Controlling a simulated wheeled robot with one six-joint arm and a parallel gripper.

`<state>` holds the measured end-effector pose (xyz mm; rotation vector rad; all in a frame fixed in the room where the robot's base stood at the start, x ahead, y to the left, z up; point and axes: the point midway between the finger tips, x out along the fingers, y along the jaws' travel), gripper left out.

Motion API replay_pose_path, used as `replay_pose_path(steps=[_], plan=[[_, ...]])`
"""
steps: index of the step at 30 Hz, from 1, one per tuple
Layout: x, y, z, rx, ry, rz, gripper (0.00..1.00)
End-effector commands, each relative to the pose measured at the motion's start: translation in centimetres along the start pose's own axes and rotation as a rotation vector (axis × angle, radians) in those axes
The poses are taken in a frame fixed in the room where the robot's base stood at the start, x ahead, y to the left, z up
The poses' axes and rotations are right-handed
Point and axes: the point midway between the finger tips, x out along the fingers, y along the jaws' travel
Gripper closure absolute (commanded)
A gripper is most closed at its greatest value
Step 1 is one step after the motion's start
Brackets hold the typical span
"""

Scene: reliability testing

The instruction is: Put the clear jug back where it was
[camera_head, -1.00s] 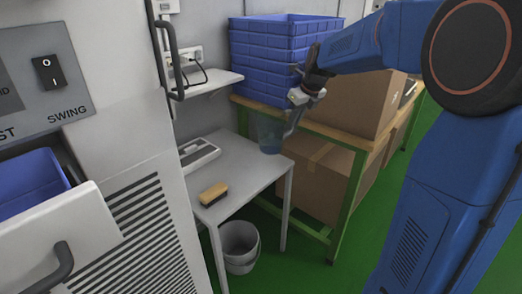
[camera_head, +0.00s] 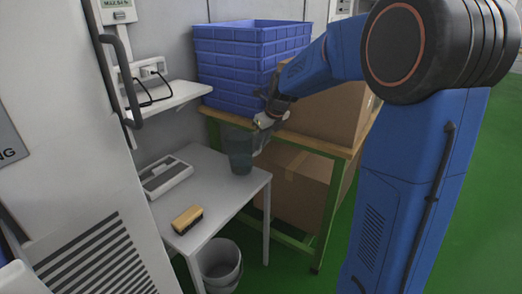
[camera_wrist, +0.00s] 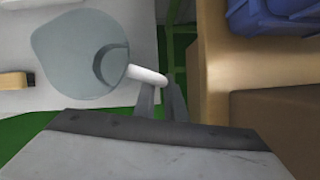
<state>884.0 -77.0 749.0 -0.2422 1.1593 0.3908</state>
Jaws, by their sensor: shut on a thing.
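The clear jug (camera_head: 239,151) is bluish and see-through, and looks upright at the right back part of the small white table (camera_head: 215,203). My gripper (camera_head: 264,124) is at the jug's right side, shut on its handle. In the wrist view the jug (camera_wrist: 75,50) shows from above, and my gripper's fingers (camera_wrist: 162,100) close on its pale handle (camera_wrist: 146,75). I cannot tell whether the jug's base touches the tabletop or hangs just above it.
A brush (camera_head: 187,219) and a grey-white device (camera_head: 165,177) lie on the white table. A bucket (camera_head: 219,266) stands below. Blue crates (camera_head: 245,62) and a cardboard box (camera_head: 330,115) sit on the wooden bench (camera_head: 318,143) close behind. A wall shelf (camera_head: 170,103) is at left.

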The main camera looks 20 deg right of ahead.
Motion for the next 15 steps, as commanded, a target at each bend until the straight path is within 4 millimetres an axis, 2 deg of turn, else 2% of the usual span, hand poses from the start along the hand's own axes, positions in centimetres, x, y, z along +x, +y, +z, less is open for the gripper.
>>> replay_pose_path(steps=[6, 15], plan=[[2.4, 0.0, -1.0, 0.0, 0.001, 0.0, 1.0], [2.7, -0.1, -1.1, 0.0, -0.001, -0.001, 1.0]])
